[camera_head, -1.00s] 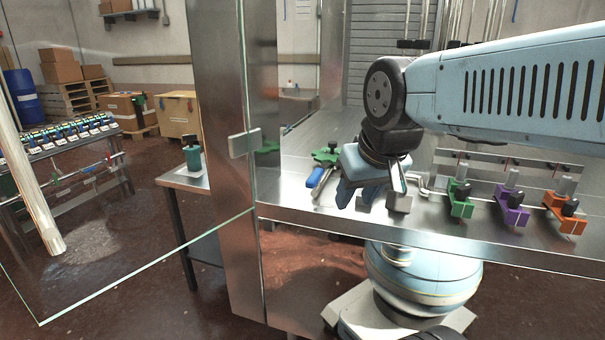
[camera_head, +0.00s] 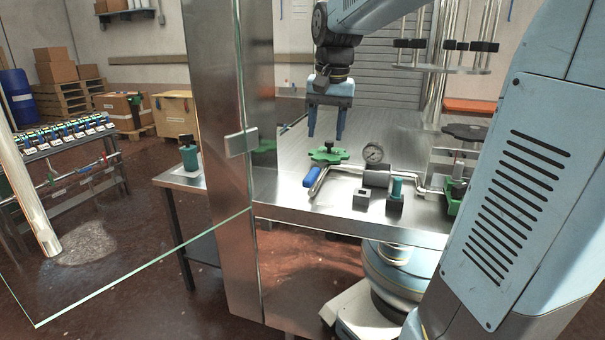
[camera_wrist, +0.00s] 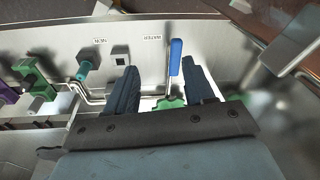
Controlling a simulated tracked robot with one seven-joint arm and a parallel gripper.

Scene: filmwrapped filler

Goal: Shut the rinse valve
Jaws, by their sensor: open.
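I cannot tell which is the rinse valve; the labels are too small to read surely. My gripper (camera_head: 325,138) is open and empty, pointing down above the handwheel. In the wrist view, part of the green handwheel (camera_wrist: 172,103) shows between my fingers (camera_wrist: 160,66), mostly hidden by the gripper body. The blue grip (camera_wrist: 176,56) stands out past it, near the right finger.
A teal-topped fitting (camera_head: 396,188) and a small grey block (camera_head: 362,198) are at the bench front. A green clamp (camera_head: 455,192) is further right. A steel post (camera_head: 228,150) with a glass panel stands left.

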